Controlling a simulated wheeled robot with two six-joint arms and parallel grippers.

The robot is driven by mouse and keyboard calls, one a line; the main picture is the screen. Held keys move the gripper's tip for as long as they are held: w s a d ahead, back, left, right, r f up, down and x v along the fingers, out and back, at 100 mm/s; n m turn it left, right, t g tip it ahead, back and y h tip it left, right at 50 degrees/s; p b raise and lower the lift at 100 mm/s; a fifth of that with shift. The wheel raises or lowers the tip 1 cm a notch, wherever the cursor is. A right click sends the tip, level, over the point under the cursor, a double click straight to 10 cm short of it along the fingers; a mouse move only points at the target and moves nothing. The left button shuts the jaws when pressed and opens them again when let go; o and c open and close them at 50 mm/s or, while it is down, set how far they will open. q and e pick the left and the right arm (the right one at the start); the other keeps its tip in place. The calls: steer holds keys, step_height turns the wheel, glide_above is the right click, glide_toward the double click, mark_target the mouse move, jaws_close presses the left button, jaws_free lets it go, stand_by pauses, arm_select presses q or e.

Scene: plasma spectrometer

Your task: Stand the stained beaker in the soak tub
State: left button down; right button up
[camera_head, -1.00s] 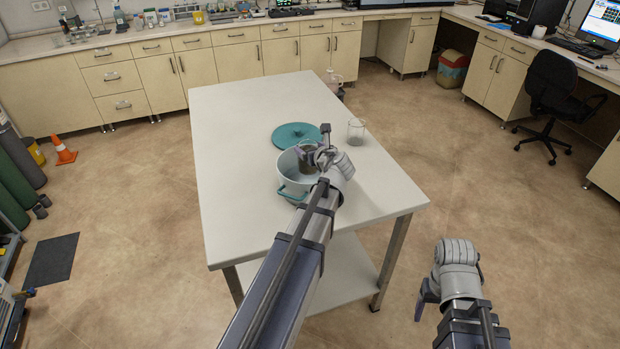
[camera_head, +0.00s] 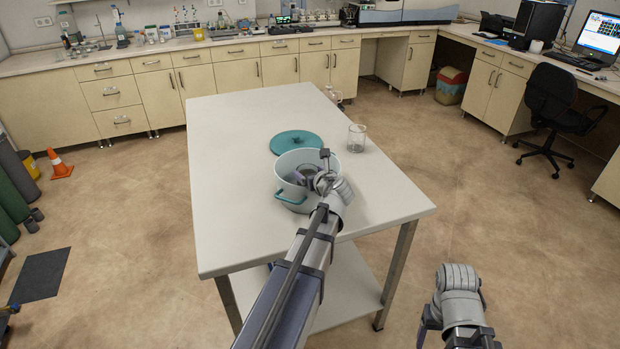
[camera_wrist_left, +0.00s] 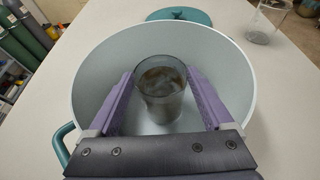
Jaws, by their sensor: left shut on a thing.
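The stained beaker (camera_wrist_left: 163,92), glass with a brownish stain, is upright inside the soak tub, a white pot (camera_head: 287,186) with teal handles. In the left wrist view the tub's pale wall (camera_wrist_left: 108,58) surrounds the beaker. My left gripper (camera_wrist_left: 162,88) reaches into the tub and is shut on the beaker, a purple finger on each side. Whether the beaker's base touches the tub floor I cannot tell. In the head view, the gripper (camera_head: 308,174) partly hides the beaker. My right gripper (camera_head: 428,322) is away from the table at the lower right; its fingers show poorly.
A teal lid (camera_head: 296,142) lies on the white table (camera_head: 232,150) behind the tub. A clear glass beaker (camera_head: 356,138) stands to the right of the lid. Another vessel (camera_head: 333,95) is at the table's far end. The table's left side is clear.

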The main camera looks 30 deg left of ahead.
arm_select(q)
steer(key=shift+f, duration=0.1)
jaws_free()
steer(key=p+v, duration=0.4)
steer(key=v, duration=0.8)
steer(key=shift+r+p, duration=0.25)
steer(key=shift+p, duration=0.1)
